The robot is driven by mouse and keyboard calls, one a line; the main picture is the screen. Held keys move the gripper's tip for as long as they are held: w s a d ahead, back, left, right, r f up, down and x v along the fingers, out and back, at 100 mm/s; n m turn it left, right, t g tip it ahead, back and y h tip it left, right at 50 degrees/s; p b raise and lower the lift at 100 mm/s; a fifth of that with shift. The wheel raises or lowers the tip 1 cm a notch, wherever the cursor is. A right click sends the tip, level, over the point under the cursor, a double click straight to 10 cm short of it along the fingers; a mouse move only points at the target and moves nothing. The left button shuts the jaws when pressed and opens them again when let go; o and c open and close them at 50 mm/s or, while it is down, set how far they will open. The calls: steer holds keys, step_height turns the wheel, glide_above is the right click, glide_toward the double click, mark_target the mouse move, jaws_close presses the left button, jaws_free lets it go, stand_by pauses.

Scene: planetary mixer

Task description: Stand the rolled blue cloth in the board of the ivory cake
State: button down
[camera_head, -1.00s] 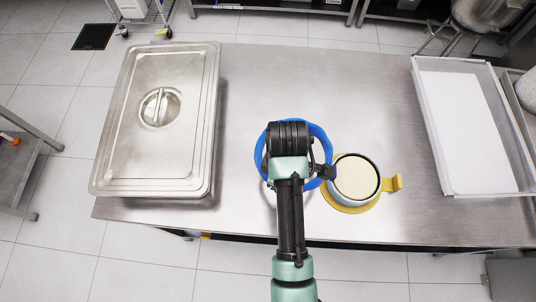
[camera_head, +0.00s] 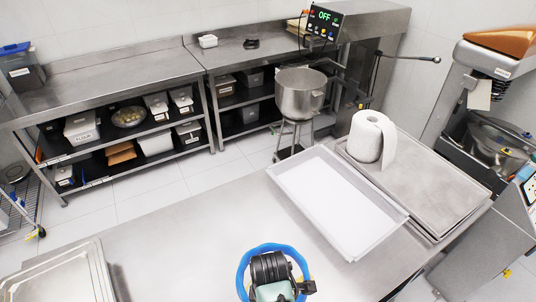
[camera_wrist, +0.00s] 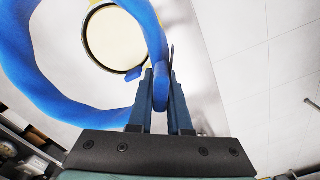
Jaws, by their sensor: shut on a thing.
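The rolled blue cloth is a thick ring (camera_head: 243,272) around my wrist in the head view. It fills the left of the wrist view (camera_wrist: 28,65). My gripper (camera_wrist: 163,85) is shut on its right side; the fingers pinch the roll. The ivory cake (camera_wrist: 116,38), round with a dark rim, shows beyond the cloth in the wrist view, up and left of the fingertips. The cloth partly covers it. In the head view the cake is out of sight now. A sliver of its yellow board shows at the top of the wrist view. The board's slot cannot be made out.
A white-lined tray (camera_head: 335,205) lies on the steel table (camera_head: 180,235) at right. A paper roll (camera_head: 367,137) stands on a metal tray behind it. A lidded steel pan (camera_head: 60,280) is at lower left. The table between is clear.

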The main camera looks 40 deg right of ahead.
steer(key=shift+f+b, duration=1.75)
steer(key=shift+f, duration=0.75)
steer(key=shift+p, duration=0.6)
steer(key=shift+f, duration=0.15)
steer(key=shift+f+b, duration=0.3)
steer(key=shift+b, duration=0.05)
steer(key=shift+f+b, duration=1.9)
steer(key=shift+f, duration=0.6)
steer(key=shift+r+p, duration=0.3)
steer(key=shift+p, duration=0.15)
steer(key=shift+f+p, duration=0.1)
steer(key=shift+p, duration=0.2)
stand_by(1.2)
